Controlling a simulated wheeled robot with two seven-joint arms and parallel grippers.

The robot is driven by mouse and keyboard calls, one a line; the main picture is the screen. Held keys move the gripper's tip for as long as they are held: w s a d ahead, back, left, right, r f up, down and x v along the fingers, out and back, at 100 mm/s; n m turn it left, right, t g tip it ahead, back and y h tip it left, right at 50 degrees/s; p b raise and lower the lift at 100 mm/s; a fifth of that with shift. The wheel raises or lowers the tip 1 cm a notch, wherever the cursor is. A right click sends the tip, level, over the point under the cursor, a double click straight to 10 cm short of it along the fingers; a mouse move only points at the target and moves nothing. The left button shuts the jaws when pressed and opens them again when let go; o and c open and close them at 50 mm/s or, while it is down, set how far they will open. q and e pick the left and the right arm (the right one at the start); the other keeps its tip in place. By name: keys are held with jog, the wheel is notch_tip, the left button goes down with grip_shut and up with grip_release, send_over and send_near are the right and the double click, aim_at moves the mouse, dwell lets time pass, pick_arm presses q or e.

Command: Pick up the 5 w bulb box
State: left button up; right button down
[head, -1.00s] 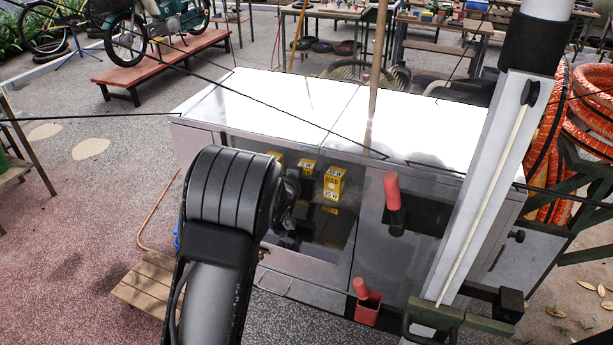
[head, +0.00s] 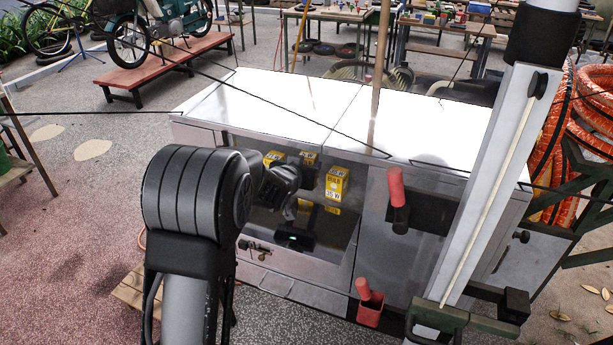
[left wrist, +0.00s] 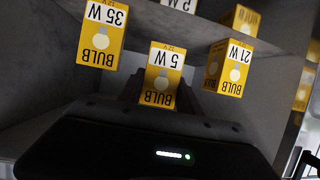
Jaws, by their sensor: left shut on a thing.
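The 5 W bulb box (left wrist: 162,76) is yellow and white and shows upside down in the middle of the left wrist view. My left gripper (left wrist: 160,98) is shut on it, with the dark fingers partly hidden behind and beside the box. I cannot tell whether its base touches the shelf. In the head view my left arm reaches into the open front of the grey cart, and its wrist covers much of the gripper and the 5 W box. My right gripper does not show.
The 35 W box (left wrist: 102,35) and 21 W box (left wrist: 230,66) stand close on either side. More yellow boxes (left wrist: 240,20) are farther in. The 35 W box also shows in the head view (head: 336,184). The cart's white top (head: 280,100) is clear. A red-handled tool (head: 395,187) hangs on its front.

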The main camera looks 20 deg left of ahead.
pick_arm(q)
jog(key=r, duration=0.1)
jog(key=s+r+b, duration=0.1)
jog(key=r, duration=0.1)
jog(key=shift+s+d+r, duration=0.1)
jog(key=shift+r, duration=0.2)
jog(key=p, duration=0.5)
send_near(308, 154)
jog(key=s+f, duration=0.2)
jog(key=s, duration=0.7)
jog(key=shift+s+d+f+b, duration=0.1)
jog(key=shift+s+f+b, duration=0.1)
jog(key=shift+s+b, duration=0.55)
jog(key=shift+s+d+f+b, duration=0.1)
jog(key=shift+s+f+b, duration=0.1)
jog(key=shift+s+b, duration=0.55)
jog(key=shift+w, duration=0.1)
